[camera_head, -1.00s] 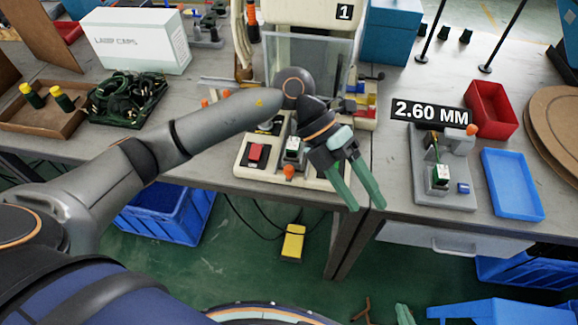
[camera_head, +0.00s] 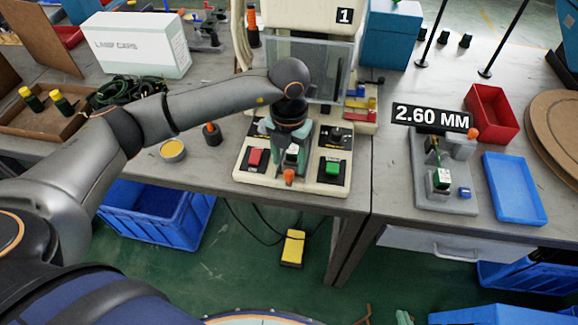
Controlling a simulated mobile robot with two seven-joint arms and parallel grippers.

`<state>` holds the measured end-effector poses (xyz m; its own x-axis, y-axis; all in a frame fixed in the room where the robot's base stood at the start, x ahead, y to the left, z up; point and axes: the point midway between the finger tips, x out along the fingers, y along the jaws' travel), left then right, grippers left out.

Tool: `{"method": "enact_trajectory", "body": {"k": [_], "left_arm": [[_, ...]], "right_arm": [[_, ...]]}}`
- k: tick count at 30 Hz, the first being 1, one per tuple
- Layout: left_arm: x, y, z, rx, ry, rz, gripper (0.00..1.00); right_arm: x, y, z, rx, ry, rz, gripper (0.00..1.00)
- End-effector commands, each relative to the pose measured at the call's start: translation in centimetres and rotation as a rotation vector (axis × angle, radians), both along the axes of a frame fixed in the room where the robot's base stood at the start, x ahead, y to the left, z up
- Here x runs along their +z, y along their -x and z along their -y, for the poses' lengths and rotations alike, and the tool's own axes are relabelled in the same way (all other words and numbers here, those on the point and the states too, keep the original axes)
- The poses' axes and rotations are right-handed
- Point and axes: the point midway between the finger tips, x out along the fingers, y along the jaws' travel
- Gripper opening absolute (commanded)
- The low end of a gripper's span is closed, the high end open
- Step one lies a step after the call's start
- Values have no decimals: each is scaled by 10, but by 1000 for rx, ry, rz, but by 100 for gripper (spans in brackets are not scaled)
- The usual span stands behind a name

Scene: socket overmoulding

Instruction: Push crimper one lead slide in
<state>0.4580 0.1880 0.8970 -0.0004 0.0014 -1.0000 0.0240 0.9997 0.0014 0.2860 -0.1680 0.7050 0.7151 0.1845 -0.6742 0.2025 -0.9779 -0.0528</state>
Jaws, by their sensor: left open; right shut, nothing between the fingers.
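Crimper one (camera_head: 305,14), the cream machine with the "1" sign, stands at the back of the table behind a clear guard. Its cream base (camera_head: 243,176) carries a red button (camera_head: 255,157), a green button (camera_head: 332,168) and a small slide block with an orange knob (camera_head: 289,177) at the front middle. My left gripper (camera_head: 287,150) points down over the middle of this base, its green fingers open around or just behind the slide block. The wrist hides part of the slide; contact is unclear. My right gripper (camera_head: 404,315) barely shows at the bottom edge, shut and empty.
A grey fixture (camera_head: 430,195) with the "2.60 MM" label, a blue tray (camera_head: 514,188) and a red bin (camera_head: 491,112) are at right. A yellow tin (camera_head: 172,150) and a dark orange-topped item (camera_head: 212,134) stand left of the base. A white box (camera_head: 137,45) is further left.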

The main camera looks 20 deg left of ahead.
Motion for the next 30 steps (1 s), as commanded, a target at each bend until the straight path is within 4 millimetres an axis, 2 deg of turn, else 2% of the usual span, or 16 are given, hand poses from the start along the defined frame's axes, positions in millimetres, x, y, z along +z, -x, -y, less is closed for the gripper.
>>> {"method": "enact_trajectory", "body": {"k": [3,7,18,30], "left_arm": [[-19,1,0,-1,0,-3,62],[-31,0,0,0,1,-1,62],[-36,0,1,-2,1,1,62],[-36,0,1,-2,2,1,16]], "right_arm": [[1,0,0,0,0,0,0],[2,0,0,0,0,0,0],[2,0,0,0,0,0,0],[2,0,0,0,0,0,0]]}}
